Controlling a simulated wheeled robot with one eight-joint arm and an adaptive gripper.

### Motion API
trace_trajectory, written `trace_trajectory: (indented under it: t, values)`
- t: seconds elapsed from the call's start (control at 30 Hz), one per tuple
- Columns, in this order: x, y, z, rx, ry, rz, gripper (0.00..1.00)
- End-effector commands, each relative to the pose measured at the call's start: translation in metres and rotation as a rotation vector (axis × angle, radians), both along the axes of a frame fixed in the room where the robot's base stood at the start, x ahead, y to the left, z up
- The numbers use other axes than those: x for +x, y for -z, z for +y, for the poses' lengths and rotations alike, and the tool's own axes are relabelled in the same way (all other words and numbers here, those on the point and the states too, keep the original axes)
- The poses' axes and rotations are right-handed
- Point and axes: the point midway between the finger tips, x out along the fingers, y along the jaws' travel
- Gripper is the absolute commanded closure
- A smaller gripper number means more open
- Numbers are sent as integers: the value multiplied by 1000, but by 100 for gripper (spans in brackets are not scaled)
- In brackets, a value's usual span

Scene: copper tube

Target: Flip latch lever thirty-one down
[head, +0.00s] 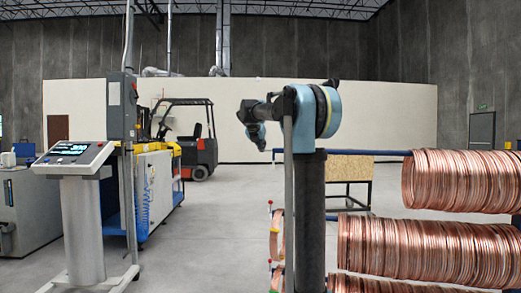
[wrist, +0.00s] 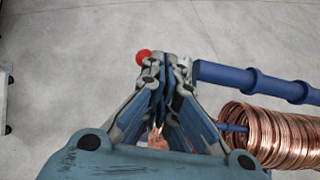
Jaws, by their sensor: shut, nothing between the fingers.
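My gripper (wrist: 166,62) is shut and empty in the wrist view, its fingertips together. A red ball knob (wrist: 143,56) shows just left of the fingertips; I cannot tell whether they touch. The rest of that lever is hidden behind the gripper. In the head view, a small red-tipped lever (head: 270,204) stands upright left of my arm's column, and a second red tip (head: 270,262) shows below it. No number is readable on either, so I cannot tell which is thirty-one. My gripper is not clearly visible in the head view.
A blue rack bar (wrist: 250,80) runs right from beside the fingertips. Copper coils (wrist: 275,135) hang close by at right; stacked coils (head: 460,180) fill the head view's right. A control console (head: 75,155) and forklift (head: 192,135) stand left. Floor between is clear.

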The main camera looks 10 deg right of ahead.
Motion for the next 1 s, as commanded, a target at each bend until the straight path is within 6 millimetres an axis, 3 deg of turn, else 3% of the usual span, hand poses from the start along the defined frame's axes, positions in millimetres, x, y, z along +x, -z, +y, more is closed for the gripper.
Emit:
trace_trajectory:
  t: [0.27,0.47,1.0]
  values:
    - [-1,-2,2,1,-1,0,100]
    - [-11,-14,14,1,-2,0,100]
    - [-70,-67,66,0,0,1,100]
